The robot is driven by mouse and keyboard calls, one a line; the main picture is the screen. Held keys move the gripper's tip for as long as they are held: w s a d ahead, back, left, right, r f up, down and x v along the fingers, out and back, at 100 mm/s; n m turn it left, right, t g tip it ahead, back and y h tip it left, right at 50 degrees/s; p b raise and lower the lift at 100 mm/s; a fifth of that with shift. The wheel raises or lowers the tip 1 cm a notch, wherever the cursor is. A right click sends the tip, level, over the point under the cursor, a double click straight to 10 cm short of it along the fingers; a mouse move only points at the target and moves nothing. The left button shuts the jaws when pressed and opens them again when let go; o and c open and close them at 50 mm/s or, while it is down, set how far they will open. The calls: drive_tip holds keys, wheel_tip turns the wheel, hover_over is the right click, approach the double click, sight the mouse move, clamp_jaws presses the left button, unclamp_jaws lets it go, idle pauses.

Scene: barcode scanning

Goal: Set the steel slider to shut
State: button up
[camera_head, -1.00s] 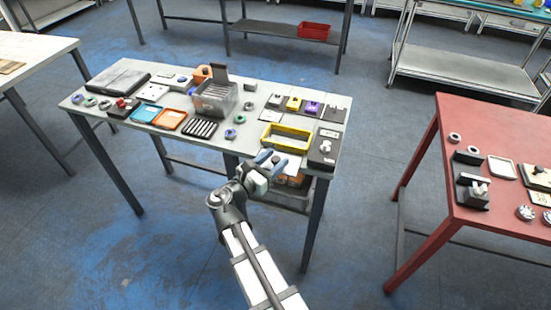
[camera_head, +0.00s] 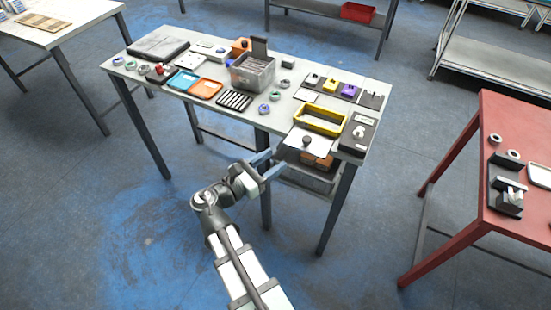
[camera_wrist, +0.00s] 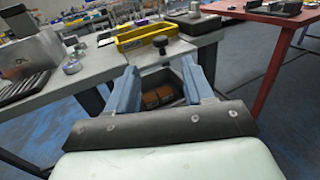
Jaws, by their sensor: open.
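A flat light plate with a dark round knob (camera_head: 306,141) lies at the table's front edge, near its right end. It is probably the steel slider, but its full shape and setting are unclear. The knob also shows in the wrist view (camera_wrist: 160,42), standing upright just beyond my fingertips. My gripper (camera_head: 270,163) is open and empty in front of the table edge, left of and below the knob. In the wrist view my gripper (camera_wrist: 160,68) has its two blue fingers spread with nothing between them. A bin with brown blocks (camera_wrist: 160,95) shows below the table edge, between the fingers.
A yellow tray (camera_head: 320,121) sits behind the knob, and a dark box with a white knob (camera_head: 359,131) stands to its right. A clear bin (camera_head: 253,73) and a slotted black rack (camera_head: 234,100) stand left. A red table (camera_head: 500,225) is at the right.

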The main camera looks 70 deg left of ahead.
sight(303, 141)
drive_tip(key=shift+c, duration=0.3)
drive_tip(key=shift+s+r, duration=0.1)
drive_tip(key=shift+s, duration=0.1)
drive_tip(key=shift+c, duration=0.7)
drive_tip(key=s, duration=0.1)
drive_tip(key=s+r+h, duration=0.1)
drive_tip(key=s, duration=0.1)
drive_tip(key=shift+s+r+m+g+h, duration=0.15)
drive_tip(key=shift+r+m+g+h, duration=0.15)
drive_tip(key=shift+r+m+g, duration=0.1)
drive_tip(key=c, duration=0.4)
drive_tip(key=shift+s+d+r, duration=0.1)
drive_tip(key=shift+s, duration=0.2)
drive_tip(key=shift+c, duration=1.8)
drive_tip(key=x, duration=1.3)
drive_tip(key=shift+w+f, duration=0.25)
drive_tip(key=shift+w, duration=0.05)
clamp_jaws()
